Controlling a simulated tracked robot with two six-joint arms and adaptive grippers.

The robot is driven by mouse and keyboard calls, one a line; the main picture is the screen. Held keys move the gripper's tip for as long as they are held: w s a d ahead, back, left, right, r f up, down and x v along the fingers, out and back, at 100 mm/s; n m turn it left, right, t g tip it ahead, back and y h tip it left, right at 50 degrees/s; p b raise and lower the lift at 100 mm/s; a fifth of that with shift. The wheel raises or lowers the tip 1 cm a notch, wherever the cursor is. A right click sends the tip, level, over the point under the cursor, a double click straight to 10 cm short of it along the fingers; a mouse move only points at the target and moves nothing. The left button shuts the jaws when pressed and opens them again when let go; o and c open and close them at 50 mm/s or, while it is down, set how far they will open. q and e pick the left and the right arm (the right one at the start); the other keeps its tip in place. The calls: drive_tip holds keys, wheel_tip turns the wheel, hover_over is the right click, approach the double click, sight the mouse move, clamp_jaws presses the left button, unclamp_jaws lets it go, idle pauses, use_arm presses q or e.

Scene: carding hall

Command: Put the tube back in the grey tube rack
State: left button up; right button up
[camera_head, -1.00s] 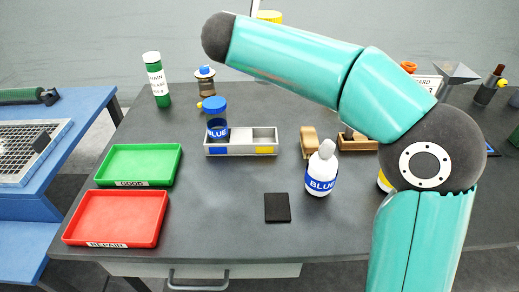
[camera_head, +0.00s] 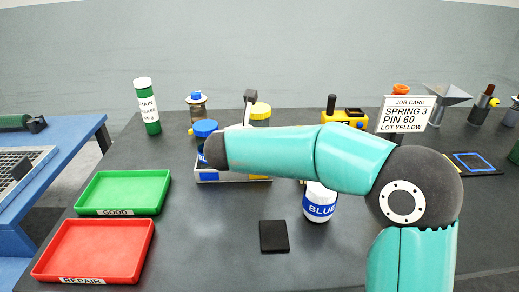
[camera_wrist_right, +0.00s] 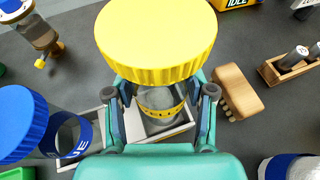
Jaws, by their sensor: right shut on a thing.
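The tube with the yellow cap (camera_wrist_right: 157,38) is upright between the fingers of my right gripper (camera_wrist_right: 160,108), which is shut on it. Its clear body with a yellow band (camera_wrist_right: 162,112) shows below the cap, over the right compartment of the grey tube rack (camera_wrist_right: 185,128). I cannot tell whether its base touches the rack floor. In the head view the yellow cap (camera_head: 260,111) shows behind my right arm, which hides the gripper's fingers and much of the rack (camera_head: 207,176). A blue-capped tube (camera_head: 205,129) stands at the rack's left end. My left gripper is out of view.
A green tray (camera_head: 124,192) and a red tray (camera_head: 95,248) lie at left. A wooden brush (camera_wrist_right: 236,92) lies right of the rack. A job card (camera_head: 407,113) stands behind.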

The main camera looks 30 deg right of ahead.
drive_tip(key=shift+f+b, duration=0.5)
drive_tip(key=shift+f, duration=1.6)
drive_tip(key=o, duration=1.2)
drive_tip(key=shift+c, duration=0.2)
drive_tip(key=shift+s+a+r, duration=0.25)
drive_tip(key=shift+s+a, duration=0.1)
drive_tip(key=shift+a, duration=0.05)
drive_tip(key=v, duration=1.1)
drive_tip(key=shift+p, duration=0.35)
